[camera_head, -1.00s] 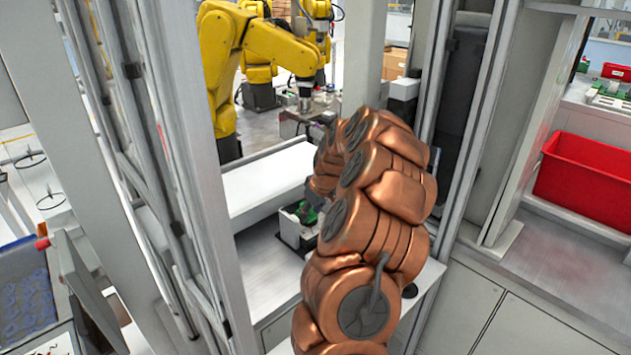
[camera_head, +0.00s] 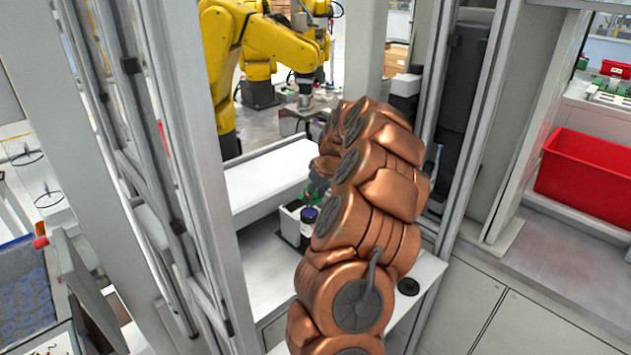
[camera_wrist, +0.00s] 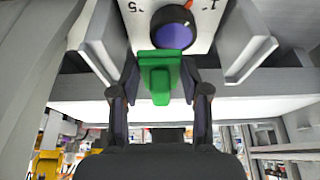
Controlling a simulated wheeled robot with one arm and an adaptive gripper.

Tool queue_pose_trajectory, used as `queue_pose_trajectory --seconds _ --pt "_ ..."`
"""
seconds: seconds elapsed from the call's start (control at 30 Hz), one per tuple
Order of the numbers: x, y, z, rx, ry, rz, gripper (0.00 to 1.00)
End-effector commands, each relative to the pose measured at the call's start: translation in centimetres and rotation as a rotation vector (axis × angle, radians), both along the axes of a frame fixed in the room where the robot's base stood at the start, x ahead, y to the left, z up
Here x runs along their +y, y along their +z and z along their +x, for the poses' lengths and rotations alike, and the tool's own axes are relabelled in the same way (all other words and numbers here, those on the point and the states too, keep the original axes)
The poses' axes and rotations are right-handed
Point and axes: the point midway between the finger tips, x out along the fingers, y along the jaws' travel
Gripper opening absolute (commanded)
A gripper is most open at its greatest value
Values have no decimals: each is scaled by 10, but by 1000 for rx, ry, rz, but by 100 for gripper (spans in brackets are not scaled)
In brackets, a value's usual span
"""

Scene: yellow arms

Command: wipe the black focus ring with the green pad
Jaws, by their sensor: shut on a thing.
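My gripper (camera_wrist: 160,78) is shut on the green pad (camera_wrist: 155,62), which sits between its two dark fingers in the wrist view. The black focus ring (camera_wrist: 157,20) surrounds a purple-blue lens face just beyond the pad's far edge. Whether pad and ring touch, I cannot tell. In the head view the ring (camera_head: 308,226) stands upright in front of a white block, close to the copper arm. In that view, my gripper and the pad are mostly hidden behind the arm.
A white plate (camera_wrist: 205,22) with printed marks lies around the ring. A black disc (camera_head: 408,286) lies on the white bench (camera_head: 265,268) to the right of my arm. Metal posts (camera_head: 205,190) stand close on the left. A white ledge (camera_head: 268,180) runs behind.

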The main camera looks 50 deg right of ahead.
Motion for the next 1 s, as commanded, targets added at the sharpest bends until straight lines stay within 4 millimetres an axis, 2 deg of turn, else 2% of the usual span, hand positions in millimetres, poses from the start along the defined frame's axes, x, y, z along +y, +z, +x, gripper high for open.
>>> queue_pose_trajectory --seconds 0.5,1.0 --pt "1 47 3 -5 2 -3 13" --pt "2 52 2 -3 3 -1 13"
